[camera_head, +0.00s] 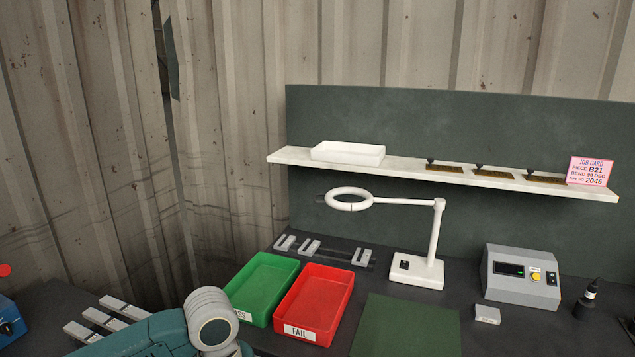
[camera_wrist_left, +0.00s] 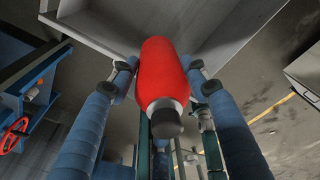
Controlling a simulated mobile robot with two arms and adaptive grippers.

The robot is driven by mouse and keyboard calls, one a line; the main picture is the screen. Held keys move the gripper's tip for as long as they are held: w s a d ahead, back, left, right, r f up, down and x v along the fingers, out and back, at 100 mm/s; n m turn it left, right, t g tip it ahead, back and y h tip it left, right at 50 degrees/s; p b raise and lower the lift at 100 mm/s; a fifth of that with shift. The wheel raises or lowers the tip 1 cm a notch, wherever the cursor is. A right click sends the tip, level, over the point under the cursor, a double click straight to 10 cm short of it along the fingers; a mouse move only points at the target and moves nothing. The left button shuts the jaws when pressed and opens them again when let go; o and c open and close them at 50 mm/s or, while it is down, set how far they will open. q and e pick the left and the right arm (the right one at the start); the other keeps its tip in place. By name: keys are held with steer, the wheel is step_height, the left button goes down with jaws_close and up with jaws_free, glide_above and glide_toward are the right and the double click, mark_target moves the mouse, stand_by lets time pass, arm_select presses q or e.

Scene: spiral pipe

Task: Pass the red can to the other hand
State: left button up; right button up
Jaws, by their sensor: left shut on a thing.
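The red can (camera_wrist_left: 163,68) shows in the left wrist view, with a grey neck and a dark cap towards the camera. My left gripper (camera_wrist_left: 160,75) is shut on it, with a blue finger on each side of its body. The can's far end and the exact contact spots are partly hidden. In the head view only a part of my arm shows at the lower left; neither the can nor a gripper shows there. My right gripper is in neither view.
A green tray (camera_head: 262,284) and a red tray (camera_head: 313,302) stand on the dark bench beside a white ring lamp (camera_head: 433,245). A grey control box (camera_head: 521,276) stands at the right. In the wrist view, a grey panel (camera_wrist_left: 225,30) lies behind the can.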

arm_select(q)
steer(key=s+a+r+n+b, duration=0.1)
steer(key=a+r+n, duration=0.1)
steer(key=n, duration=0.7)
steer(key=s+a+r+n+t+b, duration=0.1)
steer(key=r+n+b, duration=0.1)
steer(key=r+n, duration=0.3)
steer(key=s+a+r+n+t+y+b, duration=0.1)
steer(key=a+r+n, duration=0.1)
steer(key=n, duration=1)
steer(key=shift+s+a+r+n, duration=0.35)
steer(key=shift+r+n, duration=0.05)
steer(key=shift+r, duration=0.25)
